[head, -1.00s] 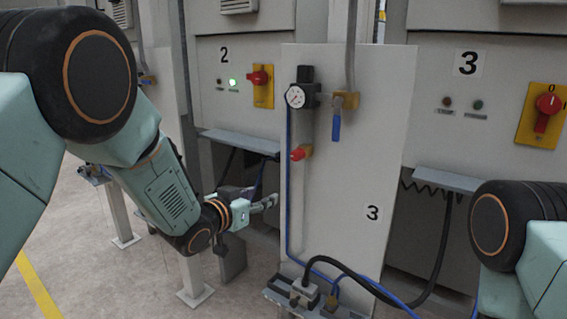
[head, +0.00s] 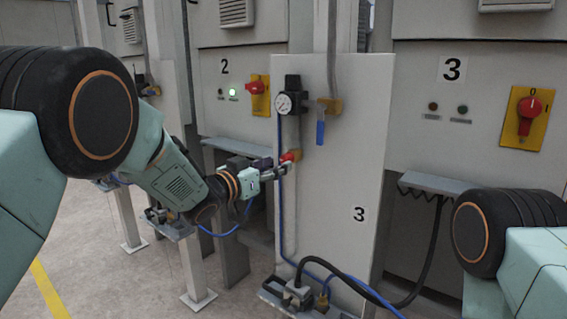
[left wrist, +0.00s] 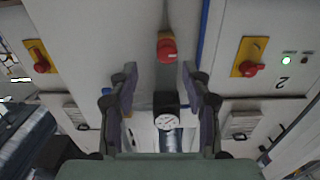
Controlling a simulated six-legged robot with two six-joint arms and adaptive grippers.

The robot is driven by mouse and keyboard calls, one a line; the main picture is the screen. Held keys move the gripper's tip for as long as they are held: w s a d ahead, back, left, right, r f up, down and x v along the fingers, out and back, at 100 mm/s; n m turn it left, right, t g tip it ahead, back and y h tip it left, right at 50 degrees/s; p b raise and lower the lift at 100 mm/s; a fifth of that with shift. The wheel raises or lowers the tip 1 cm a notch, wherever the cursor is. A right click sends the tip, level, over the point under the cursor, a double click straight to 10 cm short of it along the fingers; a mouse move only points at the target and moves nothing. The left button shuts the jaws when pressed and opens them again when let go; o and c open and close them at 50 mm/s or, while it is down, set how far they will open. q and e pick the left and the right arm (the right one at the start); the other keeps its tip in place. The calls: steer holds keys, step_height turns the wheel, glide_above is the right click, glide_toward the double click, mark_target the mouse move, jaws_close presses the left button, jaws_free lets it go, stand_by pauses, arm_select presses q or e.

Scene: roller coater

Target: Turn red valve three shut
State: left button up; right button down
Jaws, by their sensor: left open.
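In the left wrist view, which is upside down, the red valve (left wrist: 167,48) is a round knob ahead of the fingers. My left gripper (head: 281,169) is at the valve in the head view, and its fingertips partly overlap it. In the left wrist view my left gripper (left wrist: 158,75) is open and empty, one finger to each side of the line to the knob. Contact cannot be told. My right gripper is out of view.
A blue lever (head: 320,130) hangs right of the gauge. A blue hose (head: 281,205) runs down the panel's left edge. Cabinets 2 and 3 behind carry red rotary switches (head: 258,87) on yellow plates. A black cable (head: 345,268) lies at the panel's foot.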

mark_target(283, 159)
arm_select(q)
steer(key=w, duration=0.3)
steer(key=shift+d+f, duration=0.1)
steer(key=shift+f, duration=0.1)
steer(key=shift+w+d, duration=0.4)
steer(key=shift+d, duration=0.4)
steer(key=shift+d+r, duration=0.1)
steer(key=shift+d, duration=0.05)
steer(key=shift+a, duration=0.35)
steer(key=shift+w+d, duration=0.1)
steer(key=shift+d, duration=0.2)
steer(key=c, duration=0.3)
steer(key=shift+a, duration=0.2)
steer(key=c, duration=0.5)
jaws_close()
